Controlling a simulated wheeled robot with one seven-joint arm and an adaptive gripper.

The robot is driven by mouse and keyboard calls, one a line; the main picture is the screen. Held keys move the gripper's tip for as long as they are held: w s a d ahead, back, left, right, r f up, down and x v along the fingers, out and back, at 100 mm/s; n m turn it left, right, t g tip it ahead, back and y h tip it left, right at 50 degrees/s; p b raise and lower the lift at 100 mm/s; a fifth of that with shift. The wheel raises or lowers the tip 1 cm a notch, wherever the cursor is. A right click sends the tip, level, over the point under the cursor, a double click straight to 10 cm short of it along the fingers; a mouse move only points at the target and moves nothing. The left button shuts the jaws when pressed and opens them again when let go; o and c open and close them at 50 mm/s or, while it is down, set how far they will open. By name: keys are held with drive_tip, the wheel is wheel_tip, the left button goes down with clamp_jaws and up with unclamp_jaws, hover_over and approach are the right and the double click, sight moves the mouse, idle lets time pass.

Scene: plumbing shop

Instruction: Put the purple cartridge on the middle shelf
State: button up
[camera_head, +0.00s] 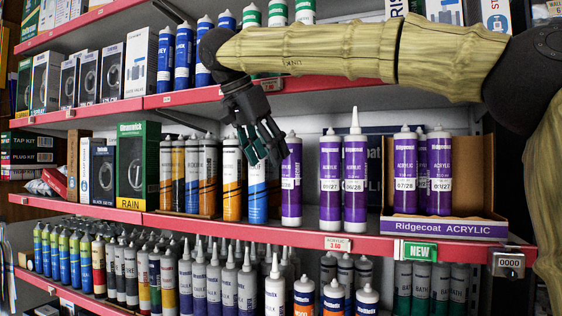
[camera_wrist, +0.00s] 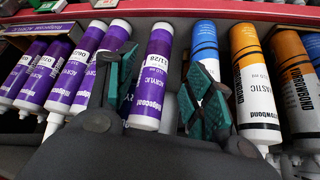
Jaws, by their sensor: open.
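Several purple acrylic cartridges with white label bands stand on the middle shelf (camera_head: 180,221). The leftmost purple cartridge (camera_head: 291,183) is upright, right beside a blue-and-white cartridge (camera_head: 257,199). Two more purple cartridges (camera_head: 355,178) stand just to its right. My gripper (camera_head: 268,152) is open at the upper left of the leftmost one, partly covering its neighbour. In the wrist view, a purple cartridge marked 11/28 (camera_wrist: 155,78) shows between my open fingers (camera_wrist: 165,100); I cannot tell whether either finger touches it.
A Ridgecoat Acrylic display box (camera_head: 445,228) holds more purple cartridges at the right. Orange-and-white cartridges (camera_head: 231,185) crowd the left side. The upper shelf (camera_head: 175,98) hangs close above, and the lower shelf is packed with cartridges (camera_head: 228,285). A small gap lies between the two purple cartridges and the box.

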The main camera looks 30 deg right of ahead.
drive_tip(key=s+a+b, duration=0.1)
drive_tip(key=s+a, duration=0.1)
drive_tip(key=a, duration=0.3)
drive_tip(key=shift+s+a, duration=0.15)
drive_tip(key=shift+a, duration=0.15)
